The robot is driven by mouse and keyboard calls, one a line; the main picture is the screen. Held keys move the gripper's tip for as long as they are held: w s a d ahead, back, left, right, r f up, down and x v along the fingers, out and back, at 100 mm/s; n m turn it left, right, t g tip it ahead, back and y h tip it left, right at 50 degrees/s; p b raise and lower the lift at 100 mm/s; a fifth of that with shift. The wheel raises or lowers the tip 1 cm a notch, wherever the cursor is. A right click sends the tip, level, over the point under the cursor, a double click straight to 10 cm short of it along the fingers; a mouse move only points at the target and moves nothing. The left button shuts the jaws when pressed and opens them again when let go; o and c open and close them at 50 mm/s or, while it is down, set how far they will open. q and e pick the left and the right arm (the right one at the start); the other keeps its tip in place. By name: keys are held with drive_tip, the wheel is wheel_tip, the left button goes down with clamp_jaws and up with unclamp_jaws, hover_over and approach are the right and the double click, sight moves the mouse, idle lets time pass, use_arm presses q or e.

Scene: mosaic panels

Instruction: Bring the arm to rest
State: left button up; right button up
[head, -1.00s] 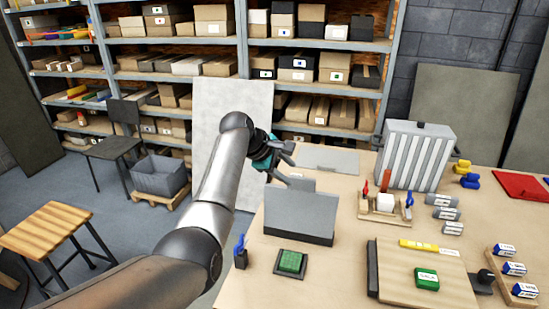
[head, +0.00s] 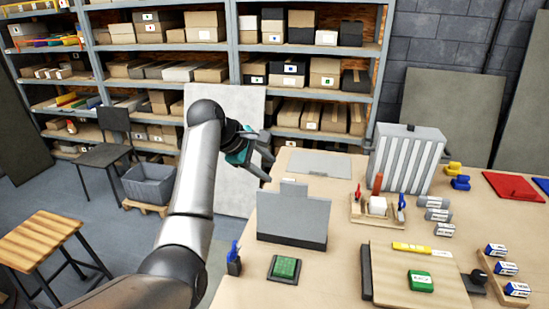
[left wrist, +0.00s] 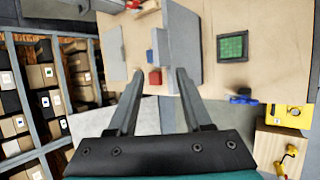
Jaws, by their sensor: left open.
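My left gripper (head: 266,157) is open and empty. In the head view it hangs in the air at the far left edge of the workbench (head: 345,265), behind and left of the upright grey panel (head: 292,218). In the left wrist view its two fingers (left wrist: 155,75) are spread apart with nothing between them. Beyond the fingertips are a small red block (left wrist: 154,77) and a grey block beside the panel. My right gripper does not show.
A green square tile (head: 285,268) on a dark base and a blue-handled tool (head: 234,260) are near the front left. A ribbed grey case (head: 407,158), a wooden board (head: 425,270) and several labelled blocks are further right. Shelves and a stool (head: 50,240) stand off the bench.

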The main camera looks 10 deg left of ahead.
use_arm(q)
drive_tip(key=s+a+f+m+g+y, duration=0.3)
drive_tip(key=s+f+m, duration=0.6)
drive_tip(key=s+f, duration=0.9)
drive_tip(key=s+d+f+m+y, duration=0.15)
drive_tip(key=s+m, duration=0.35)
drive_tip(key=s, duration=0.6)
drive_tip(key=s+d+m, duration=0.2)
drive_tip(key=s+m, duration=0.3)
drive_tip(key=s, duration=0.6)
wheel_tip(320, 180, down, 34)
drive_tip(key=s+g+b, duration=0.2)
drive_tip(key=b, duration=1)
drive_tip(key=s+a+f+b, duration=0.1)
drive_tip(key=s+f+b, duration=0.4)
drive_tip(key=f, duration=0.7)
drive_tip(key=s+a+f+b, duration=0.2)
drive_tip(key=s+f+b, duration=0.3)
drive_tip(key=s+f, duration=0.5)
wheel_tip(320, 180, down, 2)
drive_tip(key=shift+f+g, duration=0.2)
drive_tip(key=shift+g, duration=0.2)
